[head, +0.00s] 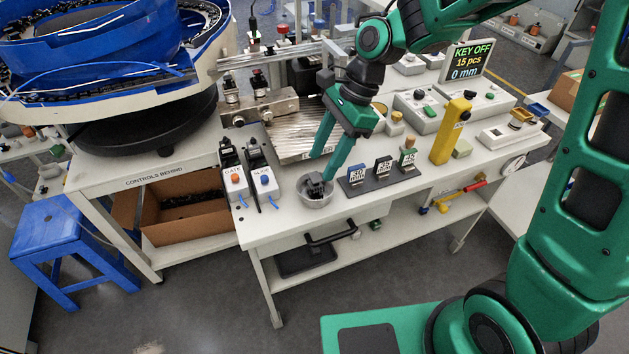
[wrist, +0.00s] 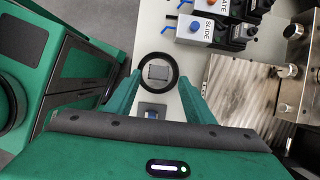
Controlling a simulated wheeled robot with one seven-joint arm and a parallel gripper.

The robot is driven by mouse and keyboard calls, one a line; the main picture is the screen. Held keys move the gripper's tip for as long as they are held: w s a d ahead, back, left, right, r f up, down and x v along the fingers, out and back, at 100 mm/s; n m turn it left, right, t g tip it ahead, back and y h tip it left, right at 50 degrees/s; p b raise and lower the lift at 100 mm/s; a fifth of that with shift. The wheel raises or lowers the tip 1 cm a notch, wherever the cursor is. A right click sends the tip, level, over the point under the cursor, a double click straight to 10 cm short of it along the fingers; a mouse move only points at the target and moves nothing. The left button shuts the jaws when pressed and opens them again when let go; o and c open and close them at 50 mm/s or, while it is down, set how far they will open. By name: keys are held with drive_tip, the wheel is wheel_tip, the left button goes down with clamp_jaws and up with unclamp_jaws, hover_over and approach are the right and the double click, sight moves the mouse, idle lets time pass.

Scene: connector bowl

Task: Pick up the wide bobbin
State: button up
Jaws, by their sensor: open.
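I cannot single out the wide bobbin for certain in either view. My gripper (head: 321,167) is open and points down over the small grey bowl (head: 317,198) at the bench's front edge. Dark pieces (head: 315,184) lie in the bowl, too small to tell apart. In the wrist view the open fingers (wrist: 159,77) stand either side of a dark round rim (wrist: 158,55), which seems to be the bowl, with a grey block shape (wrist: 158,73) inside. Nothing is held. A small yellow-topped spool-like piece (head: 397,117) stands farther back on the bench.
A black stand (head: 384,179) with blocks marked 30, 35 and 45 stands right of the bowl. GATE (head: 235,182) and SLIDE (head: 265,182) boxes stand left. A ribbed metal plate (head: 303,135) lies behind. A yellow post (head: 450,130) stands farther right.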

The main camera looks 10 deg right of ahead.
sight(315, 176)
drive_tip(key=x, duration=0.4)
drive_tip(key=shift+s+a, duration=0.1)
drive_tip(key=shift+c, duration=0.2)
drive_tip(key=c, duration=1.1)
drive_tip(key=shift+o, duration=0.2)
drive_tip(key=shift+r, duration=0.1)
